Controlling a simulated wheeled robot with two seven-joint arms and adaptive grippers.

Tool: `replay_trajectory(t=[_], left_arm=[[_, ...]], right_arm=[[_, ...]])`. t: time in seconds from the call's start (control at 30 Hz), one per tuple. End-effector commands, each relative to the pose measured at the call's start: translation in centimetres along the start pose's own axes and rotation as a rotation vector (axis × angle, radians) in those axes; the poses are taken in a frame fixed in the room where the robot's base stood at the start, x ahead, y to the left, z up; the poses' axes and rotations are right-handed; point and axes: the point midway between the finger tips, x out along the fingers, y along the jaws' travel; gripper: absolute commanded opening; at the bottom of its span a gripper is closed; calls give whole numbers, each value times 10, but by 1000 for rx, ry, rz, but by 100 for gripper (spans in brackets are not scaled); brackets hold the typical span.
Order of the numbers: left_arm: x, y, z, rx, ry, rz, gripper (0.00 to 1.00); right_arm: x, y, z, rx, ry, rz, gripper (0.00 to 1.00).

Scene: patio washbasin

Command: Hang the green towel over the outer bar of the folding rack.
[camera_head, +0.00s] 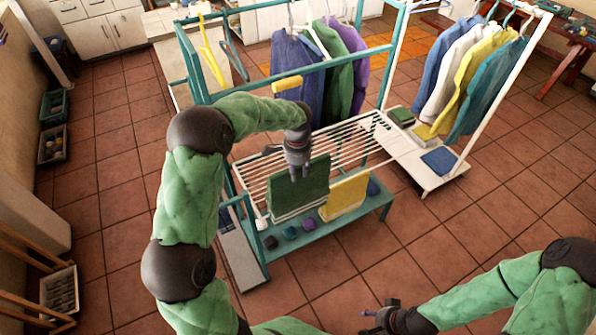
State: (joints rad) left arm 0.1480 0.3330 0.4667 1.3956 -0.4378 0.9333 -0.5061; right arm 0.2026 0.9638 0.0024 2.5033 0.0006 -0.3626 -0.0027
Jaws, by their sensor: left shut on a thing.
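The green towel (300,194) hangs as a flat panel at the front edge of the white-slatted folding rack (260,184), left of a yellow towel (345,195). My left gripper (300,174) points down at the towel's top part and is shut on it. The gripper hides part of the top edge, so I cannot tell whether the cloth lies over the outer bar or hangs in front of it. My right gripper (378,316) is low over the floor, far from the towel, with its fingers apart and empty.
A teal frame with hanging clothes (299,75) stands behind the rack. A teal lower shelf (333,227) below holds several small dark objects. A white garment stand (438,180) is at the right. The tiled floor (480,215) in front is clear.

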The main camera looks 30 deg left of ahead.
Motion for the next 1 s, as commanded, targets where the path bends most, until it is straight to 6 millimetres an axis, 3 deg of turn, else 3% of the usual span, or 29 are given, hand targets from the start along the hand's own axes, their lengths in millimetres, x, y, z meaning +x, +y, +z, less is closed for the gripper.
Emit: replay_trajectory(t=[1.0], left_arm=[[-1,-44,0,-2,2,-1,0]], right_arm=[[-8,-3,0,0,0,0,59]])
